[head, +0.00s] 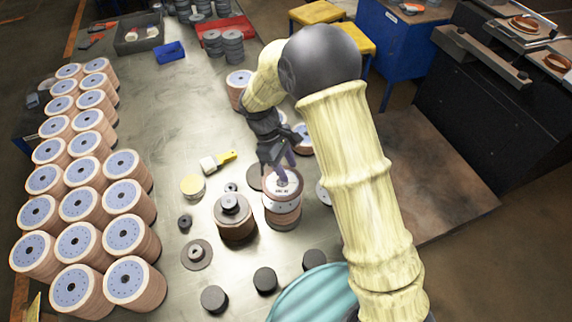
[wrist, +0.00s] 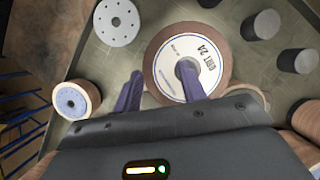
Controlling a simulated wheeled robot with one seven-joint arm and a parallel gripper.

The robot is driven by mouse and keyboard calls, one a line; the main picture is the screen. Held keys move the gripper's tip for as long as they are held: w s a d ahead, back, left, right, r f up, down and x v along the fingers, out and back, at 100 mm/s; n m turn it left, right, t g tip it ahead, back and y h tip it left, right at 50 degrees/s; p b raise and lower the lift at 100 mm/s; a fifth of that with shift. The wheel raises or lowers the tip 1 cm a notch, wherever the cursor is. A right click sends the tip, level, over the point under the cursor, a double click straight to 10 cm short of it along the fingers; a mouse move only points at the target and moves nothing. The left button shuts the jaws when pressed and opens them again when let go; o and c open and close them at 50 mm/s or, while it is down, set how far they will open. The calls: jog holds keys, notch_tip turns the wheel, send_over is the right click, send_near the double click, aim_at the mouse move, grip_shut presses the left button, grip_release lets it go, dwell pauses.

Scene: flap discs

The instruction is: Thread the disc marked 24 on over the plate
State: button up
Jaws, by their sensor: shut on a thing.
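My gripper (head: 279,163) is shut on a disc with a white printed face and brown rim (head: 283,183). In the wrist view the disc (wrist: 205,55) carries a label that appears to read 24. One finger is at its centre hole and the other outside its rim, with my fingers (wrist: 160,84) pinching the ring between. In the head view the disc lies over a grey holed top (head: 283,205) on a brown stack (head: 284,219); I cannot tell whether they touch. A separate grey holed plate (wrist: 116,22) lies on the bench, mostly behind my arm in the head view.
Left of the held disc stands a dark-topped brown stack (head: 236,226) with a grey hub. Several black cylinders (head: 265,280) stand in front. Rows of blue-faced rolls (head: 85,201) fill the left side.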

jog(key=shift+f+b, duration=0.4)
jog(key=shift+f, duration=0.5)
dwell(0.4)
jog(key=o, duration=1.3)
jog(key=shift+r, duration=0.15)
jog(key=b+v, duration=0.2)
jog(key=v, duration=1.5)
jog(key=shift+r+b, duration=0.1)
jog(key=shift+b, duration=0.3)
jog(key=shift+w, duration=0.1)
